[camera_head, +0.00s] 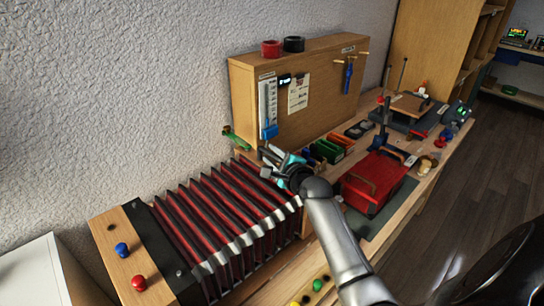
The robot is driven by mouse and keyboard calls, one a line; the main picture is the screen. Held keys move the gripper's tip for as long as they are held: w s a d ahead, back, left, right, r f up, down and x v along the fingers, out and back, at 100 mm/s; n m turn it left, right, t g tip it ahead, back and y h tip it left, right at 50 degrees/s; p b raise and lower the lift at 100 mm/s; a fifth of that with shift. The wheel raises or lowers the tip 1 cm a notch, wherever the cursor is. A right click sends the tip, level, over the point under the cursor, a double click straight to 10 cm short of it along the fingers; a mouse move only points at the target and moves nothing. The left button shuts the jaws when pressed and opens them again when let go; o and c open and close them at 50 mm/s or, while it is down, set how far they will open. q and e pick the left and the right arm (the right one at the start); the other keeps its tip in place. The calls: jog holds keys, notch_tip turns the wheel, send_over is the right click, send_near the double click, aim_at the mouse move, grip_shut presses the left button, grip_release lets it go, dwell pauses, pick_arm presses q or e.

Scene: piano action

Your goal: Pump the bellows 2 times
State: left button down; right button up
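The bellows (222,218) lie at the lower left, with red and black pleats spread apart and pale metal corners. Their left end is a wooden end board (128,262) with a blue knob (122,249) and a red knob (139,283). My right gripper (274,161) is at the far right end of the bellows, in front of the upright wooden panel. It is small and partly hidden by its own wrist, so its opening and any contact with the bellows cannot be told. My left gripper is not in view.
A wooden panel (322,108) stands behind the bench, with a red roll (271,48) and a black roll (293,44) on top. A green item (235,138) sits beside it. A red box (371,184) stands right of my arm. A white surface (35,272) is lower left.

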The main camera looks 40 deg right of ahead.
jog(key=shift+o, duration=0.8)
jog(key=shift+s, duration=0.1)
jog(key=p+v, duration=0.2)
jog(key=v, duration=1.3)
